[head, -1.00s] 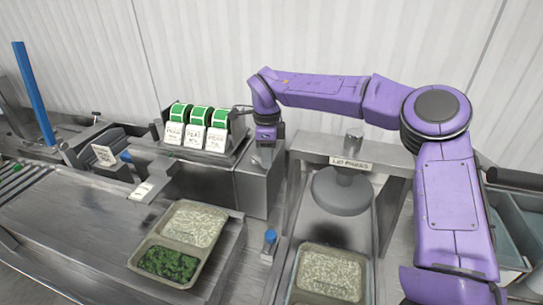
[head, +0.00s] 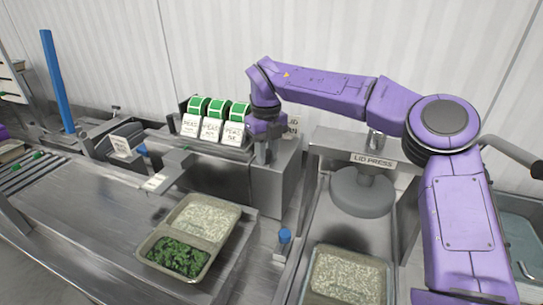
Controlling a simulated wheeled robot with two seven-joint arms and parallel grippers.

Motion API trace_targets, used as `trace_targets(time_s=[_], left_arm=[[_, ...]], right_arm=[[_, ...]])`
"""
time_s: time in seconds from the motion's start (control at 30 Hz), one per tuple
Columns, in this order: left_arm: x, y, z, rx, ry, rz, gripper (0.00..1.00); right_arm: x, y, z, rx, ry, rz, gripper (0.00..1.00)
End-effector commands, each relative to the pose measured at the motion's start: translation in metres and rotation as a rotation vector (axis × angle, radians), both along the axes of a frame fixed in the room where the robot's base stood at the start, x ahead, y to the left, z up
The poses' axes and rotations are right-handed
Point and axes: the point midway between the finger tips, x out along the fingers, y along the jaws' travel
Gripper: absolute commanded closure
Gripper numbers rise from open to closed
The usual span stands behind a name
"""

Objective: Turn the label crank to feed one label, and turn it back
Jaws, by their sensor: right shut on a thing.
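The label dispenser (head: 274,185) is a grey metal box with three green label rolls (head: 218,107) along its top. Printed white labels (head: 212,129) hang in front of the rolls. My right gripper (head: 262,152) points down at the right end of the rolls, against the dispenser's side. It is shut on the label crank, which the gripper and wrist hide almost wholly. My left gripper is out of view.
A two-part tray (head: 242,222) of rice and greens sits on the steel table in front. A lid press (head: 362,190) stands at the right, with a rice tray (head: 388,283) below it. A blue post (head: 57,78) rises at left.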

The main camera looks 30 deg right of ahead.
Motion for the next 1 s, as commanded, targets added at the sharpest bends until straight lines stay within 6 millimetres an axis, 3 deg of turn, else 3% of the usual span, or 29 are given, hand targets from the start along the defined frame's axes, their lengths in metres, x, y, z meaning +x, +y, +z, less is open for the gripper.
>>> trace_targets(time_s=[0.33, 0.87, 0.9, 0.97, 1.0], left_arm=[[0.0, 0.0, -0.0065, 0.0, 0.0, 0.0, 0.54], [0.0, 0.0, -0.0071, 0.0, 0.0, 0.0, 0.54], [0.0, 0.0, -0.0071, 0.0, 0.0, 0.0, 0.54], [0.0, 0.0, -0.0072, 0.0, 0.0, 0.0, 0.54], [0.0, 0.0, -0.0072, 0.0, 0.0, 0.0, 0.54]], right_arm=[[0.0064, 0.0038, 0.0021, 0.0, -0.008, -0.133, 1.0], [0.0072, 0.0044, 0.0025, -0.001, -0.008, -0.155, 1.0], [0.0072, 0.0044, 0.0025, -0.001, -0.008, -0.155, 0.66], [0.007, 0.0045, 0.0022, 0.0, -0.007, -0.155, 0.47], [0.0069, 0.0046, 0.0018, -0.001, -0.006, -0.155, 0.47]])
